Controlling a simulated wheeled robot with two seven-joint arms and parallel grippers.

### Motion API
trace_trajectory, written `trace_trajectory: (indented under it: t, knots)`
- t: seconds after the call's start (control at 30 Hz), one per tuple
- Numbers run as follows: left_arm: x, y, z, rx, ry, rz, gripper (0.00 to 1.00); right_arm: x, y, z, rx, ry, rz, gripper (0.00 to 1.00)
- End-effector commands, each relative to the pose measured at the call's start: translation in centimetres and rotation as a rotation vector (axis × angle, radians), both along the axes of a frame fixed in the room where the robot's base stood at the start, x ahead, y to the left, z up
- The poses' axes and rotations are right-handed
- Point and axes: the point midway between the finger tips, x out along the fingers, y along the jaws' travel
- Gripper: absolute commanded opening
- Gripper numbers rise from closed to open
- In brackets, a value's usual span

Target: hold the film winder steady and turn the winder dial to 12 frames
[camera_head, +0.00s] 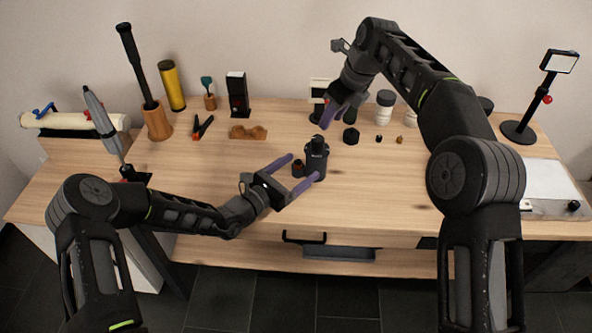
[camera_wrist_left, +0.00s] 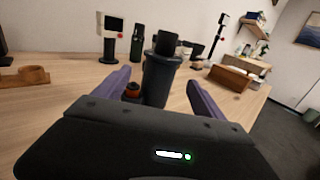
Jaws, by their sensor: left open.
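The film winder (camera_head: 316,161) is a dark upright cylinder near the front middle of the table. Its narrower black top, apparently the dial, shows in the left wrist view (camera_wrist_left: 166,43); its marks are too small to read. My left gripper (camera_head: 307,165) is open, its purple fingers reaching to either side of the winder. In the left wrist view the winder body (camera_wrist_left: 156,82) stands between the fingers with gaps visible. My right gripper (camera_head: 337,112) hangs behind the winder, apart from it; whether its fingers are apart is unclear.
A small dark and orange piece (camera_head: 298,169) stands left of the winder, also between my left fingers. A wooden holder (camera_head: 248,132) and pliers (camera_head: 203,127) are left. The front left tabletop is clear.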

Motion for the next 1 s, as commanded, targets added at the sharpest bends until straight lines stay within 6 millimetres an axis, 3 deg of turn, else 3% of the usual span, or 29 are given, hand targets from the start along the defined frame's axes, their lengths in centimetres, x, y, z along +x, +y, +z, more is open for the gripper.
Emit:
trace_trajectory:
  t: [0.5,0.87,1.0]
  knots:
    - [5.0,-4.4,0.0,0.0,-0.001,-0.002,0.8,0.0,0.0,0.0,0.0,0.0,0.0,0.36]
    - [5.5,-4.8,0.0,0.0,0.0,-0.002,0.8,0.0,0.0,0.0,0.0,0.0,0.0,0.36]
    - [5.5,-4.8,0.0,0.0,0.0,-0.001,0.71,0.0,0.0,0.0,0.0,0.0,0.0,0.36]
